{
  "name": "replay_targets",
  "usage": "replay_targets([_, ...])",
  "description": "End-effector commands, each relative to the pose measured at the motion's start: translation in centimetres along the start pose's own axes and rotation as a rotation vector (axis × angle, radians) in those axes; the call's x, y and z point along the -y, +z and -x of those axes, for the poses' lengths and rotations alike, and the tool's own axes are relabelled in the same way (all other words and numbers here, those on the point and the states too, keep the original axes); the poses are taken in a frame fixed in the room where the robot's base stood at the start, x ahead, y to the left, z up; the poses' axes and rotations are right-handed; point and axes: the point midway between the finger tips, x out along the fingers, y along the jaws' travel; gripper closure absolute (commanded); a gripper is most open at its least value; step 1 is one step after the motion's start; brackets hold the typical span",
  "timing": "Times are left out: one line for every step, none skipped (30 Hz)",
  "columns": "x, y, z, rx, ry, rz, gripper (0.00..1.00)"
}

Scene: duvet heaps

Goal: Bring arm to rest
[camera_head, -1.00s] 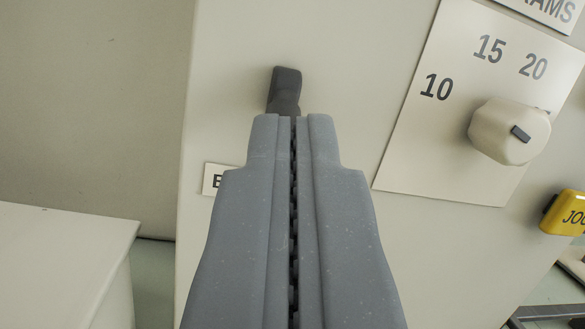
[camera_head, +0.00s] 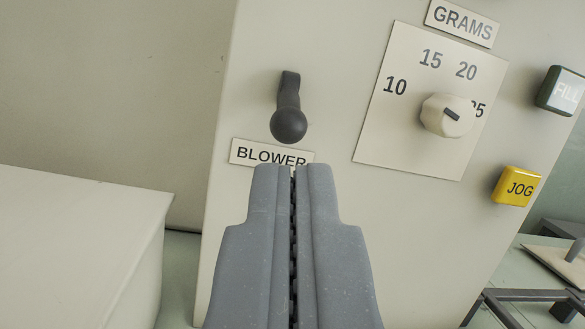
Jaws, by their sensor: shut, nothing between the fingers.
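My gripper (camera_head: 292,170) is grey and shut, with its two fingers pressed together and nothing between them. It points at a pale control panel (camera_head: 330,200). Its tips overlap the lower edge of the BLOWER label (camera_head: 262,154) in the picture. A dark lever with a round knob (camera_head: 288,122) hangs down just above that label, apart from the fingertips in the picture.
To the right are a cream dial (camera_head: 442,115) on a GRAMS scale plate (camera_head: 400,140), a yellow JOG button (camera_head: 515,187) and a dark FILL button (camera_head: 560,92). A pale box (camera_head: 80,250) stands at lower left. A grey metal frame (camera_head: 520,296) is at lower right.

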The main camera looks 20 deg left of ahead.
Motion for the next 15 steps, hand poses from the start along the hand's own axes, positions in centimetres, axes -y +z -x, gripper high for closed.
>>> replay_targets([0.0,0.0,0.0,0.001,0.0,0.001,1.0])
replay_targets([-0.1,-0.1,-0.1,0.002,0.001,0.003,1.0])
replay_targets([-0.3,-0.3,-0.2,0.007,0.003,0.009,1.0])
replay_targets([-0.6,-0.6,-0.4,0.012,0.007,0.016,1.0])
replay_targets([-1.0,-0.9,-0.6,0.018,0.012,0.025,1.0])
replay_targets([-1.6,-1.5,-1.0,0.033,0.021,0.041,1.0])
replay_targets([-2.2,-2.0,-1.3,0.047,0.029,0.054,1.0])
replay_targets([-3.0,-2.7,-1.6,0.059,0.04,0.069,1.0])
replay_targets([-4.0,-3.8,-2.0,0.082,0.058,0.089,1.0])
replay_targets([-4.9,-4.6,-2.3,0.101,0.074,0.103,1.0])
replay_targets([-5.8,-5.4,-2.5,0.121,0.09,0.115,1.0])
replay_targets([-7.0,-6.6,-2.7,0.149,0.115,0.129,1.0])
replay_targets([-7.8,-7.8,-2.9,0.165,0.133,0.139,1.0])
replay_targets([-8.7,-8.9,-3.0,0.181,0.154,0.146,1.0])
replay_targets([-9.8,-10.1,-3.0,0.208,0.179,0.151,1.0])
